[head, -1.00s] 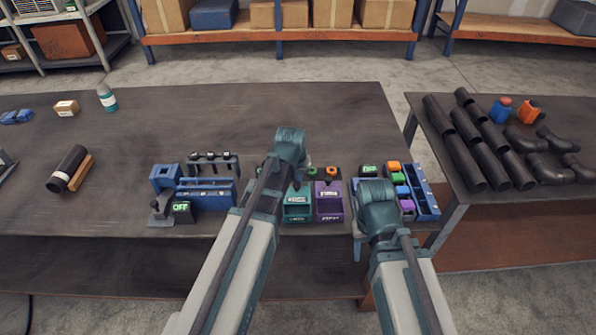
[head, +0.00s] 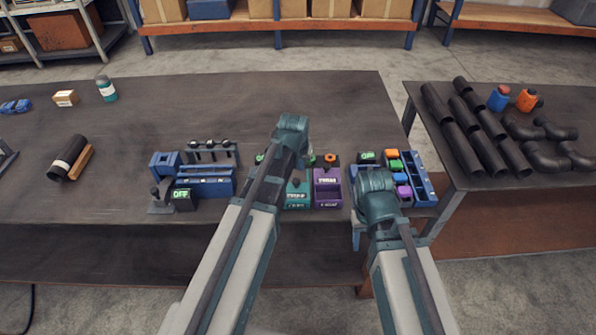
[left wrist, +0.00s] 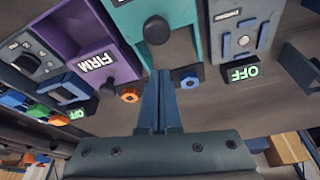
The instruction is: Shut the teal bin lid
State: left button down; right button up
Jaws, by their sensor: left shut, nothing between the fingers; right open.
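The teal bin (head: 298,199) stands between my left arm and the purple bin in the head view, partly hidden by the arm.
A blue fixture (head: 205,183) with an OFF display stands left. The tray of coloured blocks (head: 420,185) stands right. The table behind is largely clear.

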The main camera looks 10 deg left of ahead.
pick_arm(q)
jog(key=p+v, duration=0.9)
jog(key=v, duration=0.1)
jog(key=shift+w, duration=0.25)
pick_arm(e)
notch_tip(320, 180, up, 10)
jog(key=shift+f, duration=0.25)
